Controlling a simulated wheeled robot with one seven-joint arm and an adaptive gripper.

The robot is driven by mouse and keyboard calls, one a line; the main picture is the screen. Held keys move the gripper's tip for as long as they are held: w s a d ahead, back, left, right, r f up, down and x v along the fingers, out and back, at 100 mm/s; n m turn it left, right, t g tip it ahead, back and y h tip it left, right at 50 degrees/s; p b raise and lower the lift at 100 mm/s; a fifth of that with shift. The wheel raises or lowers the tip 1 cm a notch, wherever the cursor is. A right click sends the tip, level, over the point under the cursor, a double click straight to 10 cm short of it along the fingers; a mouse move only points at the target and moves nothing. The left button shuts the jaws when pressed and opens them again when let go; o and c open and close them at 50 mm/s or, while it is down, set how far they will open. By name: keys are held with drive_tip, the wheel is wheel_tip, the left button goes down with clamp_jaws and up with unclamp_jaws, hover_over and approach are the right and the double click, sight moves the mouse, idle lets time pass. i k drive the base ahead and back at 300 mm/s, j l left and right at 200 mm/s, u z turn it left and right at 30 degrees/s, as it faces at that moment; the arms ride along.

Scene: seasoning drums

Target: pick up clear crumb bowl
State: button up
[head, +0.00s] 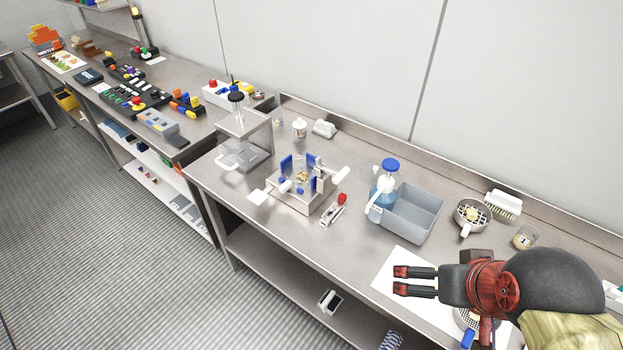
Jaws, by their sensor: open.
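A small clear bowl (525,238) with pale yellowish contents and a dark mark stands on the steel counter at the right, near the back wall; I take it for the crumb bowl, though it is small in view. My gripper (401,281) is open and empty, its two red-tipped fingers pointing left over a white sheet (401,262). The gripper is in front of and to the left of the bowl, well apart from it. My arm covers part of the counter at the lower right.
A round strainer-like dish (472,215) and a white brush (503,204) are beside the bowl. A partly hidden round item lies under my arm.

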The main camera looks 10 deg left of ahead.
sight(299, 173)
drive_tip(key=u, duration=1.55)
drive_tip(key=i+l+u, duration=0.25)
drive_tip(key=i, duration=0.15)
drive_tip(key=j, duration=0.1)
